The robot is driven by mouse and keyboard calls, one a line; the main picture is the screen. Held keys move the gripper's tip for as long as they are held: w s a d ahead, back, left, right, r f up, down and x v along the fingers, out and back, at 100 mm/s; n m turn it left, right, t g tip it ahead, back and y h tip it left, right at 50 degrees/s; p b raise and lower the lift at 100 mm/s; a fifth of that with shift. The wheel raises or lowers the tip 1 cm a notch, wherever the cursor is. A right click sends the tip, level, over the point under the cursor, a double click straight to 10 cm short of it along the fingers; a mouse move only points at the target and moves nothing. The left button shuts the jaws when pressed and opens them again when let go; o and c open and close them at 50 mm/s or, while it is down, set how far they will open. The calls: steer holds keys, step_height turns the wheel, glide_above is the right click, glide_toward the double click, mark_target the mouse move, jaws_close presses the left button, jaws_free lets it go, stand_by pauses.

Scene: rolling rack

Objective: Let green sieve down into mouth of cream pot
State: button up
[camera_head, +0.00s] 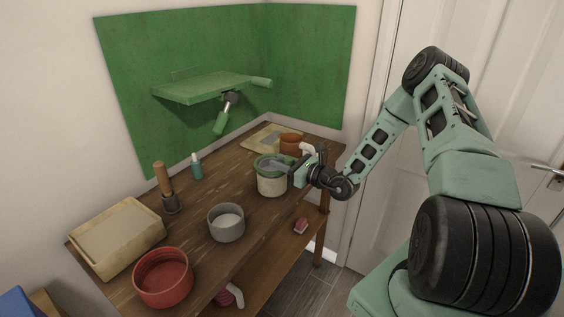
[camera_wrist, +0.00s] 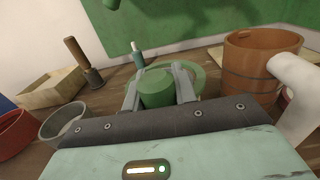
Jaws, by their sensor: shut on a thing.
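The cream pot (camera_head: 271,185) stands on the wooden rack top near its right end. The green sieve (camera_head: 270,161) is at the pot's mouth, its round rim level or nearly level over the opening. I cannot tell whether it rests on the pot or is just above it. My gripper (camera_head: 295,172) reaches in from the right, beside the pot's upper edge. In the wrist view my gripper (camera_wrist: 158,72) has its two fingers on either side of the sieve's green grip (camera_wrist: 157,89), with the ring beyond. The pot is mostly hidden there.
A grey bowl (camera_head: 226,226), red bowl (camera_head: 162,283), cream tray (camera_head: 116,238), wooden-handled brush (camera_head: 163,183) and teal bottle (camera_head: 196,169) stand left. A green wall shelf (camera_head: 208,88) hangs above.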

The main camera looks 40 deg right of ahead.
steer(key=shift+f+b, duration=0.4)
steer(key=shift+f, duration=0.25)
steer(key=shift+f, duration=0.4)
steer(key=shift+f, duration=0.1)
steer(key=o, duration=1.1)
steer(key=shift+s+b, duration=0.1)
steer(key=shift+b, duration=0.2)
steer(key=shift+b+v, duration=2.1)
steer(key=shift+v, duration=6.55)
